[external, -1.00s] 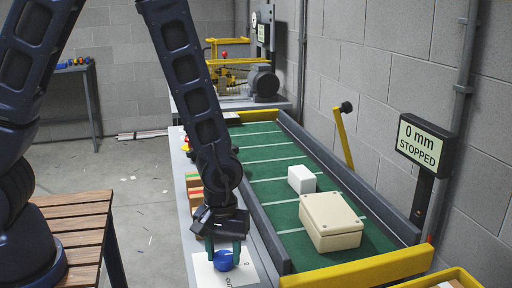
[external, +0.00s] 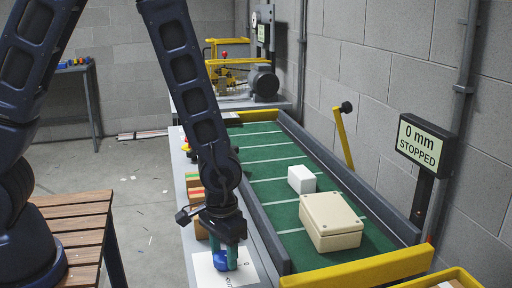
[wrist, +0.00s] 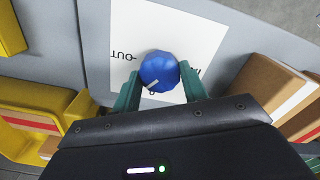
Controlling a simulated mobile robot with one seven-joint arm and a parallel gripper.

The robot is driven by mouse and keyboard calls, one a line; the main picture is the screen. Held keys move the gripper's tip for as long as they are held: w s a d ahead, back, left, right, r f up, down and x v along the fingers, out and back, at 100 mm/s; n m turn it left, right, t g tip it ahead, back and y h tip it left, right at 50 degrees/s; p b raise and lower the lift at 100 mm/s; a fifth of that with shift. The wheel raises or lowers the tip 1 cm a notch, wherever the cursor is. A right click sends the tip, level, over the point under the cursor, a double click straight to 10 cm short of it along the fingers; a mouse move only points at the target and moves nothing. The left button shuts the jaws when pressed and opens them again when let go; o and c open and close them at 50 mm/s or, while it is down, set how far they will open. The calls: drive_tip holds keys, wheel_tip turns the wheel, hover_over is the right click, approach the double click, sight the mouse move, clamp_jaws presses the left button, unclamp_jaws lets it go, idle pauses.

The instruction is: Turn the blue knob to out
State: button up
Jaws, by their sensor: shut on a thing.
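The blue knob (external: 221,261) sits on a white label plate (external: 250,273) on the grey ledge. My gripper (external: 224,254) reaches down over it, with its green fingers shut on the knob's sides. In the wrist view the knob (wrist: 159,70) is between the two fingertips (wrist: 160,86). A pale pointer mark on the knob faces the lower left, near a "0" partly hidden by the knob. "OUT" is printed left of the knob. The lettering on the right is mostly hidden by a finger. A display (external: 421,144) reads "0 mm STOPPED".
A green belt (external: 285,218) with white cross lines runs beside the ledge. It carries a white block (external: 301,179) and a beige box (external: 331,221). A yellow bar (external: 357,268) crosses its near end. A slatted wooden table (external: 82,225) stands at left.

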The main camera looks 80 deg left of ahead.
sight(224, 255)
drive_tip(key=m, duration=0.4)
drive_tip(key=shift+m, duration=2.8)
drive_tip(key=o, duration=1)
drive_tip(key=shift+r, duration=0.1)
wheel_tip(224, 255, up, 11)
drive_tip(key=shift+f, duration=0.2)
